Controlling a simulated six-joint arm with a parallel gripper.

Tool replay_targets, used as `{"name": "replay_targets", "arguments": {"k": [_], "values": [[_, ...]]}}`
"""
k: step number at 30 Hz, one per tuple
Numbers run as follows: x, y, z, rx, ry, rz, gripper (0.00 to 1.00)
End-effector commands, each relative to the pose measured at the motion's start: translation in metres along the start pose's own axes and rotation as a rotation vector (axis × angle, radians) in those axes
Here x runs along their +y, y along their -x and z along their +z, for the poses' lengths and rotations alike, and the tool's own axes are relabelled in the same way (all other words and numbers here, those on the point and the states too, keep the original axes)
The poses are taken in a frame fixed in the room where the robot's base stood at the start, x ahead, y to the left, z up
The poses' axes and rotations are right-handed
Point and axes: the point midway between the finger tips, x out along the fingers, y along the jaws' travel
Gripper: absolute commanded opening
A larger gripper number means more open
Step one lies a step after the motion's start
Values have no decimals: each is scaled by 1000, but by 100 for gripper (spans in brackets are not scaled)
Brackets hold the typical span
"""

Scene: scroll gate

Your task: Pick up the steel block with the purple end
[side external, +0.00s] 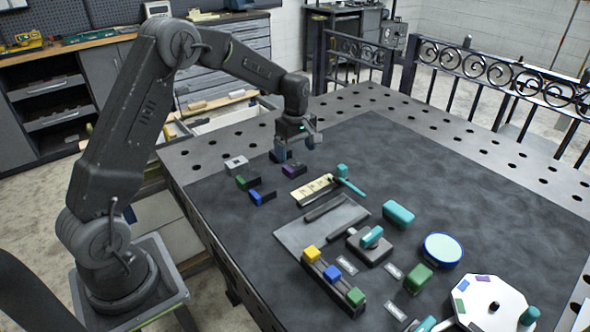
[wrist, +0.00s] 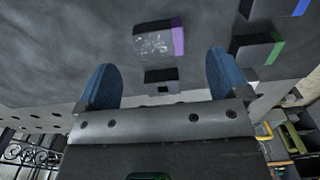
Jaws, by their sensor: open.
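The steel block with the purple end (side external: 294,170) lies on the dark mat in the side view, just below and in front of my gripper (side external: 297,148). In the wrist view the block (wrist: 155,42) shows a scuffed grey top and a purple end on its right. My gripper (wrist: 161,66) is open and empty, its two blue fingertips apart. The purple-ended block appears beyond the fingertips in the wrist view, not between them. A small dark block (wrist: 160,80) shows between the fingers, close to the gripper body.
A green-ended block (side external: 246,182), a blue-ended block (side external: 262,196) and a pale block (side external: 236,163) lie to the left. The mat (side external: 400,150) behind is clear.

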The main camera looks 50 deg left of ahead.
Motion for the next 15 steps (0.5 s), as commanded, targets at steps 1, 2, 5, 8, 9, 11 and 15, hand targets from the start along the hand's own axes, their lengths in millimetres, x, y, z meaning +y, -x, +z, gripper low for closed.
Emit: {"name": "replay_targets", "arguments": {"k": [1, 2, 5, 8, 9, 11, 15], "values": [[0, -3, 0, 0, 0, -1, 94], [0, -5, 0, 0, 0, -1, 94], [0, -13, -2, -1, 0, -3, 94], [1, -28, -6, -1, 1, -4, 94], [1, -34, -7, -1, 1, -3, 94], [2, -42, -8, -1, 0, -4, 94], [2, -54, -7, -1, -1, -2, 94]]}}
